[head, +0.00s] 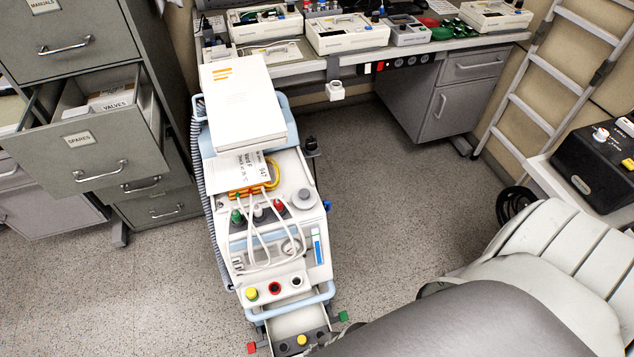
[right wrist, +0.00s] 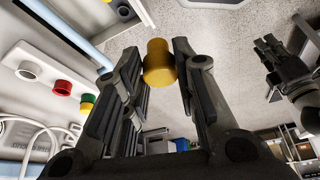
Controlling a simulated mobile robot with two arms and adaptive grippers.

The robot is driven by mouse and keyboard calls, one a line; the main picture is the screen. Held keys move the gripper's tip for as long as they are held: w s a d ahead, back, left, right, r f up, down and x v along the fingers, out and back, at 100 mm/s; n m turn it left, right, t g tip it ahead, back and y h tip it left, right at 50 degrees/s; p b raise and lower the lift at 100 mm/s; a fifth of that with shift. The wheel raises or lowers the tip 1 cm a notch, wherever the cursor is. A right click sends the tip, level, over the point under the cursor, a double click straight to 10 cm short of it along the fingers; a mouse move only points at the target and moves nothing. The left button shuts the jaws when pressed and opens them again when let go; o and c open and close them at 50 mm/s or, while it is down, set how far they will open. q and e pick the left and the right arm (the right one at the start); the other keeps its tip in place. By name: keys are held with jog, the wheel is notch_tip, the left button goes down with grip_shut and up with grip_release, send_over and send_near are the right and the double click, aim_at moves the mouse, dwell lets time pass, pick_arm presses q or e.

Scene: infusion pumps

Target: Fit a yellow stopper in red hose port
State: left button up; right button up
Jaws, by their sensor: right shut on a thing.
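My right gripper (right wrist: 158,55) is shut on a yellow stopper (right wrist: 158,62), a short cylinder between its fingertips. The red hose port (head: 274,288) is in the middle of the cart's lower front panel, with a dark centre. In the right wrist view the red port (right wrist: 62,87) is left of the held stopper, clearly apart from it. A yellow fitting (head: 251,294) and a white port (head: 297,281) flank it. My right gripper is not clearly visible in the head view. A dark gripper (right wrist: 280,68), apparently my left, shows in the right wrist view; its opening is unclear.
A small yellow piece (head: 302,340) shows low on the cart; I cannot tell whether it is the held stopper. A pale blue handle bar (head: 290,302) runs below the ports. White tubes (head: 262,240) hang above them. Large grey surfaces fill the head view's lower right.

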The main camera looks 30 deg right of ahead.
jog(key=shift+r+p, duration=0.3)
jog(key=shift+r, duration=0.55)
jog(key=shift+w+r, duration=0.15)
jog(key=shift+w, duration=0.05)
jog(key=w+d+b, duration=0.2)
jog(key=w+b, duration=1.1)
jog(key=w, duration=1.2)
jog(key=shift+s+d+f+b, duration=0.1)
jog(key=shift+f+b, duration=0.75)
jog(key=shift+f, duration=0.5)
jog(key=shift+d+f+b, duration=0.1)
jog(key=shift+f+b, duration=0.75)
jog(key=shift+f, duration=0.45)
jog(key=shift+f+b, duration=0.75)
jog(key=shift+f, duration=0.85)
jog(key=o, duration=0.8)
